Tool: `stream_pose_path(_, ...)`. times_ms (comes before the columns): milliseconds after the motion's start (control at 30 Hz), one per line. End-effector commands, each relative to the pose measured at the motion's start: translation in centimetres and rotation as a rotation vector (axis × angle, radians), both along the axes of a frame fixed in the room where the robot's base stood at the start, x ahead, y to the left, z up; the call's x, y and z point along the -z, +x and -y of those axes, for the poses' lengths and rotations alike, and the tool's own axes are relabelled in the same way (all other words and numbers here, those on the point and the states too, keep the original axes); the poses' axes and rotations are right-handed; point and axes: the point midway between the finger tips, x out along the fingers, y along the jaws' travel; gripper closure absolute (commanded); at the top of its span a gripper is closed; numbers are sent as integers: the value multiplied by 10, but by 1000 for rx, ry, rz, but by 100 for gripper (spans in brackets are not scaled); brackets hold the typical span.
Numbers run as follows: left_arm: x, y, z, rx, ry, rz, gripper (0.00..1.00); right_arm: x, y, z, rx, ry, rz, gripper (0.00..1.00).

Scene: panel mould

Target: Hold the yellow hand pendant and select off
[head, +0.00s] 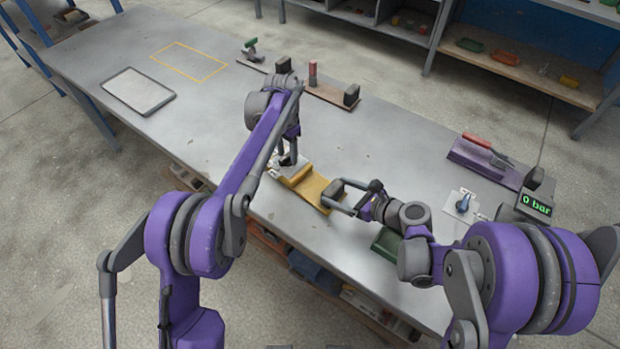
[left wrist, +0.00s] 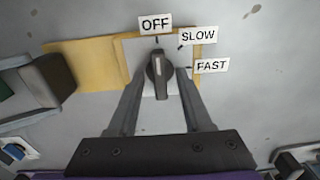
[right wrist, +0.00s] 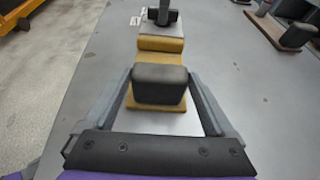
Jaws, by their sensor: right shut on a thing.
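The yellow hand pendant (head: 312,189) lies over the near part of the bench. My right gripper (head: 342,200) is shut on the black block (right wrist: 160,84) at its near end in the right wrist view. My left gripper (left wrist: 160,85) is at the pendant's grey selector face, with its fingers on both sides of the dark knob (left wrist: 158,76). Small gaps show between fingers and knob, so it looks open. The knob's pale line points up toward the OFF label (left wrist: 155,24). The SLOW label (left wrist: 198,37) and FAST label (left wrist: 211,66) are to its right.
A grey tablet-like plate (head: 138,91) and a yellow outlined rectangle (head: 189,61) are on the left of the bench (head: 215,105). Fixtures stand along the back. A purple tray (head: 488,160) and a "0 bar" display (head: 537,204) are at the right. A green tray (head: 386,244) is near my right arm.

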Motion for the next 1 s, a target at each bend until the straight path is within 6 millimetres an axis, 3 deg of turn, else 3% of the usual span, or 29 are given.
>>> stream_pose_path(267,-8,0,0,0,0,0,50,0,0,0,0,0,0,100)
stream_pose_path(700,-94,0,0,0,0,0,50,0,0,0,0,1,1,100)
stream_pose_path(1000,-120,0,0,0,0,0,50,0,0,0,0,1,0,100)
